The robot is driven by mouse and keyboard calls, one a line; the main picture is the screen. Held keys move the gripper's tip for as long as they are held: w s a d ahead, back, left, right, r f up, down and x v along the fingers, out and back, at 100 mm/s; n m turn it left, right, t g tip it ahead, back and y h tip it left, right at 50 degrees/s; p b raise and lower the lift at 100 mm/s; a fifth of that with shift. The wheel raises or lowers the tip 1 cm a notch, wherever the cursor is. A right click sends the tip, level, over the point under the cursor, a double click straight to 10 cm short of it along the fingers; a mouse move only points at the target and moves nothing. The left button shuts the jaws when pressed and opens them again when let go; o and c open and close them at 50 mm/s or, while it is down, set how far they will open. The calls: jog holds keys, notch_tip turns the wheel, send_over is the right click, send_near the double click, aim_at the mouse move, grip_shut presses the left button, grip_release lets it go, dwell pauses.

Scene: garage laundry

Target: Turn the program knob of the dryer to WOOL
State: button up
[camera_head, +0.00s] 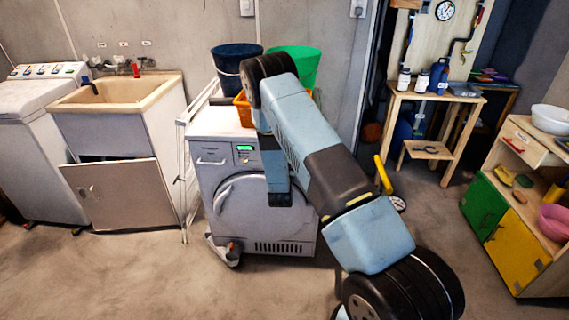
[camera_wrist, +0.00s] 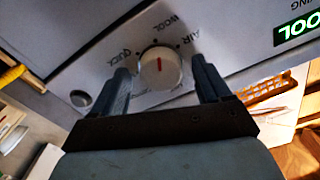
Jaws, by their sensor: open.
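The dryer (camera_head: 215,178) is a white front-loader with a round door and a lit green display (camera_head: 245,148). In the wrist view its round pale program knob (camera_wrist: 150,76) has a red mark pointing up in the picture. The labels QUICK (camera_wrist: 131,57), WOOL (camera_wrist: 176,24) and AIR (camera_wrist: 187,43) stand around it. The green display (camera_wrist: 297,30) is cut off and reads "OOL". My gripper (camera_wrist: 160,66) is open, one finger on each side of the knob, with visible gaps. In the head view my arm hides the knob and the gripper.
A small round button (camera_wrist: 80,98) sits left of the knob.

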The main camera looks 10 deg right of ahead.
jog(key=shift+s, duration=0.15)
jog(key=v, duration=1.3)
jog(key=shift+s, duration=0.25)
jog(key=shift+a, duration=0.15)
